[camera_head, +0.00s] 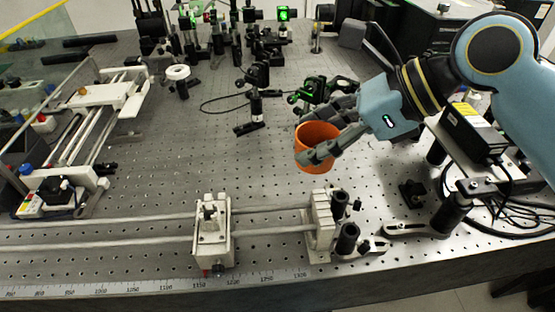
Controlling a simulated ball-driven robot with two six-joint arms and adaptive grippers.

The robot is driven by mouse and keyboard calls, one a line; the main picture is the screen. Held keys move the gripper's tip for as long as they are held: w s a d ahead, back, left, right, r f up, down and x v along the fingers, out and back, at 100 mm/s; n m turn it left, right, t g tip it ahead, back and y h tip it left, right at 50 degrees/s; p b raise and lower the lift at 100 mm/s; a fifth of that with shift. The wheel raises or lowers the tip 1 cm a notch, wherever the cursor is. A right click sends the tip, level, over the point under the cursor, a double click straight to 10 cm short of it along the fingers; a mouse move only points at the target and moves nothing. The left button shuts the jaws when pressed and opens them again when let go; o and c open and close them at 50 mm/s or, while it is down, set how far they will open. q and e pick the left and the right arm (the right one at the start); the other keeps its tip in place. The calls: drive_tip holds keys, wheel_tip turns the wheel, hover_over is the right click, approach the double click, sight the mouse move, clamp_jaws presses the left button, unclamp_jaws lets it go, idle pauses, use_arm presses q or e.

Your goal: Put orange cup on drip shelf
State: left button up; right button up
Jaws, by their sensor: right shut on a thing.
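The orange cup (314,134) is right of the middle of the head view, with its open top facing up. My right gripper (318,143) comes in from the right and is shut on the cup, with its grey fingers around the cup's side. The fingers hide part of the cup's wall. The cup appears held above the perforated bench (190,155); its exact height is hard to tell. I cannot pick out a drip shelf in this view. My left gripper is not in view.
A rail with a white carriage (212,240) and white end block (319,225) runs along the front edge. Black posts (347,238) stand beside the block. A white linear stage (105,92) is at left. Optics mounts (255,100) crowd behind the cup. The bench's middle left is clear.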

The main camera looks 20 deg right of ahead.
drive_tip(key=shift+s+a+f, duration=0.2)
drive_tip(key=shift+s+a, duration=0.15)
drive_tip(key=shift+a, duration=0.1)
drive_tip(key=w+a+f, duration=0.1)
drive_tip(key=w+f, duration=0.1)
drive_tip(key=w, duration=0.1)
drive_tip(key=w+a+f, duration=0.1)
drive_tip(key=w+f, duration=0.1)
drive_tip(key=w, duration=0.1)
drive_tip(key=w+a+f, duration=0.1)
drive_tip(key=w+f, duration=0.1)
drive_tip(key=w, duration=0.1)
drive_tip(key=shift+w+a+f+b, duration=0.2)
drive_tip(key=shift+w+a+b, duration=0.05)
drive_tip(key=shift+w+b, duration=0.05)
drive_tip(key=shift+w+a+f, duration=0.1)
drive_tip(key=shift+w+f, duration=0.15)
drive_tip(key=shift+w, duration=0.1)
drive_tip(key=shift+f, duration=0.25)
wheel_tip(320, 180, down, 4)
drive_tip(key=shift+r, duration=0.15)
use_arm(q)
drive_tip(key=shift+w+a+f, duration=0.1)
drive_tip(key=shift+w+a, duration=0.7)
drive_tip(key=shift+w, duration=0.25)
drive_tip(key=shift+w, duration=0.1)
use_arm(e)
drive_tip(key=o, duration=1.2)
drive_tip(key=shift+c, duration=0.2)
